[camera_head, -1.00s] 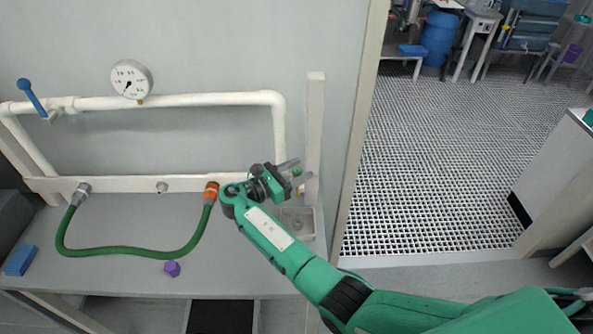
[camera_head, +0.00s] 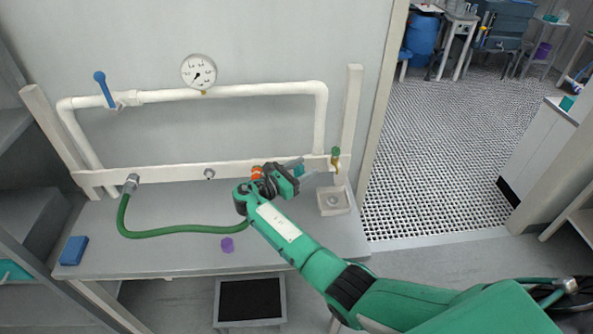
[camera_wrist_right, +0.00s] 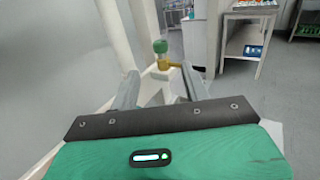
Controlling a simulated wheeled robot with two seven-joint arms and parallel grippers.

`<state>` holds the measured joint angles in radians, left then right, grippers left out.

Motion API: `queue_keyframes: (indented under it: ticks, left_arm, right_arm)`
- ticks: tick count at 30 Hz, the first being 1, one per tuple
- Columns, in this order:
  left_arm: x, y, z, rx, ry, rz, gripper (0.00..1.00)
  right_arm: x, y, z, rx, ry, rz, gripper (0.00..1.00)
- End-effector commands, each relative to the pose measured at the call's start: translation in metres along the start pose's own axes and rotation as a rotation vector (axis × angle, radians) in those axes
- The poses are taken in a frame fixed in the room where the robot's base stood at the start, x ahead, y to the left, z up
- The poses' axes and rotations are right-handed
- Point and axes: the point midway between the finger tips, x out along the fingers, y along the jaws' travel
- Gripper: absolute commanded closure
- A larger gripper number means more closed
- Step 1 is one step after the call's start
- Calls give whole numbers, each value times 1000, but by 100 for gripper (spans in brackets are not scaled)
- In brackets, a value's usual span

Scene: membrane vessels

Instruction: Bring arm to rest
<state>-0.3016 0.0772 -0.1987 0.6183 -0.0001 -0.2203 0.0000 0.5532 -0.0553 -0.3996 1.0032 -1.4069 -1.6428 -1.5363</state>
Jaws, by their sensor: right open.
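My right arm comes in from the lower right in the head view. Its green and black right gripper (camera_head: 302,167) is over the bench, in front of the right part of the white rail. Its jaws are open and empty. In the wrist view the two grey fingers (camera_wrist_right: 160,85) stand apart, with a brass tap with a green top (camera_wrist_right: 161,50) beyond them. In the head view this green-topped tap (camera_head: 336,157) is just right of the fingertips and apart from them. The gripper partly hides the orange hose coupling (camera_head: 257,173). My left gripper is not in view.
A white pipe with a gauge (camera_head: 198,72) and a blue-handled valve (camera_head: 104,89) stands behind the bench (camera_head: 180,262). A green hose (camera_head: 165,232), a purple piece (camera_head: 227,245), a blue block (camera_head: 74,250) and a small basin (camera_head: 333,201) are there. Open floor lies right.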

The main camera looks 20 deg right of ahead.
Motion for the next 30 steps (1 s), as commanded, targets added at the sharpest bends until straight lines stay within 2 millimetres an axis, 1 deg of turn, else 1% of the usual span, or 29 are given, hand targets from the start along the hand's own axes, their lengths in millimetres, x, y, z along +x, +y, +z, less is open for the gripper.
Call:
queue_keyframes:
  ticks: [6,13,19,21,23,26,27,29,30]
  left_arm:
    - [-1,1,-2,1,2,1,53]
    - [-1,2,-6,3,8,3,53]
    - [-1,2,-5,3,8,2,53]
    - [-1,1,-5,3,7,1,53]
    - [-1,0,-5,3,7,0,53]
    - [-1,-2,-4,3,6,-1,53]
    - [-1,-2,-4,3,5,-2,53]
    - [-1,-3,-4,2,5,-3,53]
    - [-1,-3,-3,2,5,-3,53]
  right_arm:
    - [6,0,0,0,0,-1,53]
    - [5,0,0,0,0,-1,53]
    - [5,0,0,1,1,-1,53]
    - [5,-3,-4,11,13,-1,53]
    - [5,-10,-12,40,42,-3,53]
    - [2,-33,-38,136,142,-16,53]
    - [0,-46,-51,190,197,-26,53]
    - [-4,-68,-71,287,288,-49,53]
    - [-8,-83,-84,354,351,-70,53]
